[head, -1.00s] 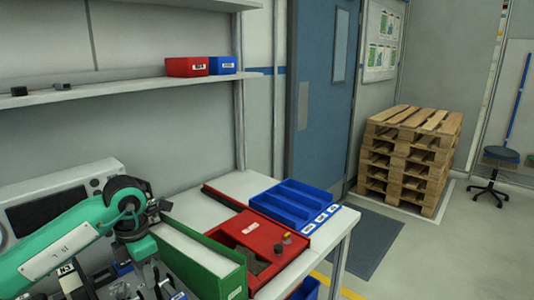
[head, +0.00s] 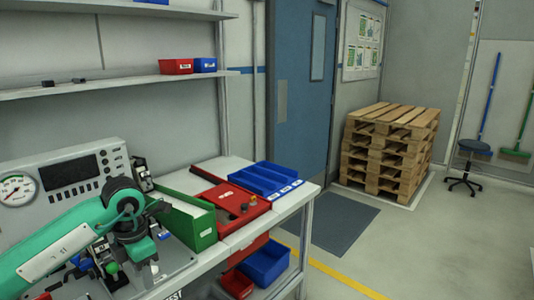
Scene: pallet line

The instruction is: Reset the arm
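My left arm, green with dark joints, comes in from the lower left in the head view. My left gripper (head: 150,270) points down over the workbench, in front of the grey test panel (head: 70,172). Its fingers are small and partly lost among the parts below, so I cannot tell whether it is open or shut. My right arm and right gripper are not in view.
The bench holds a green bin (head: 205,228), a red tray (head: 238,212) and a blue divided tray (head: 268,176). A blue bin (head: 266,264) sits below. Stacked pallets (head: 393,150) and a stool (head: 474,147) stand right.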

